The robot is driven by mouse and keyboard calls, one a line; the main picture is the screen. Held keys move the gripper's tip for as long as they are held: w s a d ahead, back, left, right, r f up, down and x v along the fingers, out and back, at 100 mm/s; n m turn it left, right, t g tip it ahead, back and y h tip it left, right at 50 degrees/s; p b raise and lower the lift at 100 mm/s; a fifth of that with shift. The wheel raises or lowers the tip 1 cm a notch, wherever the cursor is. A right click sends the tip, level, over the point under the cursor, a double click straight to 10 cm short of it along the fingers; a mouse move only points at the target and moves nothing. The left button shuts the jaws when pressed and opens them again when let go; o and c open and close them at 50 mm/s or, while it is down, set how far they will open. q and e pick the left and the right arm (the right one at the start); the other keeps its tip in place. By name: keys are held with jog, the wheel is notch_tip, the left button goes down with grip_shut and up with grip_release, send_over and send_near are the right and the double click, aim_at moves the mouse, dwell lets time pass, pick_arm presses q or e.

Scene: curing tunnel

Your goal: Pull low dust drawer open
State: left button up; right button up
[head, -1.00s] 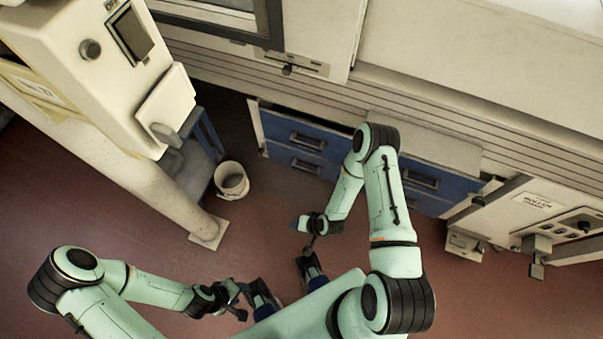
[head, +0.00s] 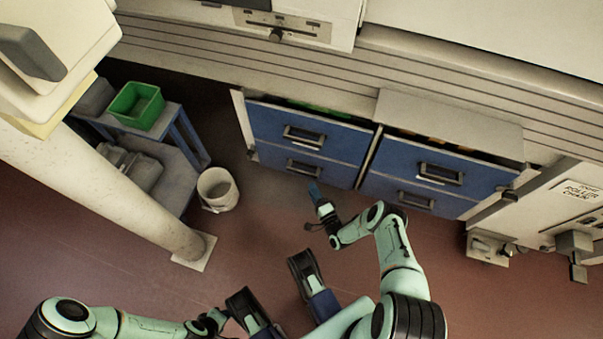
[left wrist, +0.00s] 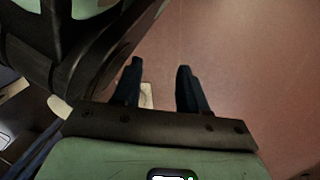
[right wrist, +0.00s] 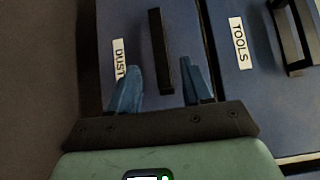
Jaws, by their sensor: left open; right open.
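The low dust drawer (right wrist: 104,50) is blue, with a dark handle (right wrist: 160,50) and a white DUST label (right wrist: 119,62) in the right wrist view. In the head view the lower left drawer (head: 335,174) is flush with the drawer above, its handle (head: 305,168) facing me. My right gripper (right wrist: 158,85) is open and empty. Its fingertips point at the drawer front, on either side of the handle in the picture; the exact gap is unclear. In the head view it (head: 314,189) is just below that handle. My left gripper (left wrist: 158,72) is open and empty above the floor.
The TOOLS drawer (right wrist: 242,80) adjoins the dust drawer. A second blue drawer stack (head: 420,185) stands to its right. A white bucket (head: 217,188), a post (head: 110,190) and a low bench with a green bin (head: 136,106) are at the left. Red floor lies clear in front.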

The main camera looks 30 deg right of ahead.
aim_at(303, 174)
jog(key=w+b, duration=0.1)
jog(key=w, duration=0.2)
jog(key=w+b, duration=0.1)
jog(key=w, duration=0.2)
jog(key=w+b, duration=0.1)
jog(key=w, duration=0.2)
jog(key=shift+d, duration=0.35)
pick_arm(q)
jog(key=s+f+g, duration=0.2)
jog(key=s+f, duration=0.1)
jog(key=s, duration=0.3)
jog(key=shift+s+a+f, duration=0.35)
jog(key=shift+a+f, duration=0.05)
pick_arm(e)
jog(key=shift+w, duration=0.4)
jog(key=shift+c, duration=0.3)
pick_arm(q)
jog(key=shift+w, duration=0.1)
pick_arm(e)
grip_shut()
